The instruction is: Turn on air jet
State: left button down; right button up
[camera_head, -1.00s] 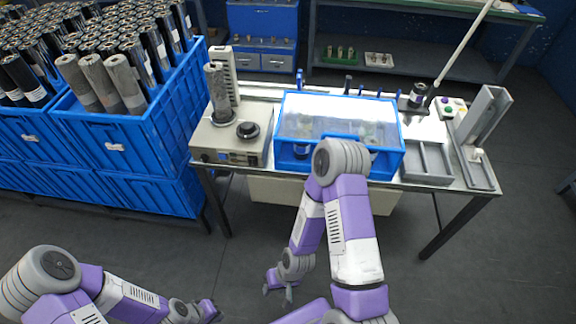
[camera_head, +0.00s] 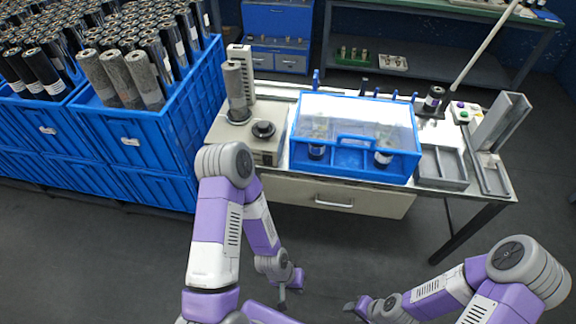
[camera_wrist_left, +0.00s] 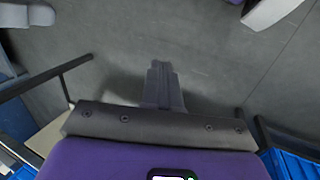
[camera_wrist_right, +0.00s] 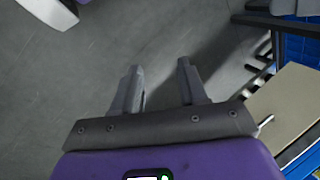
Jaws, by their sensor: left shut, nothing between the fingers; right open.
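A grey-beige device (camera_head: 254,130) with a black knob and a grey cylinder on it stands at the left of the bench. A blue-framed box with a clear lid (camera_head: 355,135) is in the middle, with cylinders visible inside. A control box with coloured buttons (camera_head: 465,112) is at the right rear of the bench. I cannot tell which part switches the air jet. My left gripper (camera_head: 290,286) is low in front of the bench; its fingers are together and empty in the left wrist view (camera_wrist_left: 162,85). My right gripper (camera_head: 355,306) is low and further right; it is open and empty in the right wrist view (camera_wrist_right: 160,75).
Blue crates (camera_head: 130,142) full of dark rolls stand at the left. A grey divided tray (camera_head: 441,168) and a grey metal channel (camera_head: 500,122) are at the bench's right end. A drawer (camera_head: 335,198) is below the bench. Grey floor lies open in front.

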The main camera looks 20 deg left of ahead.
jog(key=shift+o, duration=0.4)
jog(key=shift+o, duration=1.1)
jog(key=o, duration=0.7)
jog(key=shift+r+p, duration=0.25)
jog(key=shift+p, duration=0.05)
pick_arm(q)
jog(key=w+a+r+m+t+y, duration=0.1)
jog(key=w+a+m+t, duration=0.4)
jog(key=w, duration=0.3)
jog(key=w+a+m+t+y, duration=0.2)
jog(key=w+a+m+t, duration=0.3)
jog(key=w, duration=0.2)
jog(key=w+a+r+m+t+y+p, duration=0.1)
jog(key=w+a+r+m+t+y, duration=0.1)
jog(key=a+r+m+t+y, duration=0.3)
jog(key=shift+a+r+m+t+y+p, duration=0.4)
jog(key=shift+a+r+m+t, duration=1.15)
jog(key=shift+a+r, duration=1.55)
pick_arm(e)
jog(key=shift+o, duration=0.2)
jog(key=shift+r, duration=0.85)
pick_arm(q)
jog(key=shift+a+f, duration=0.35)
jog(key=shift+f, duration=0.05)
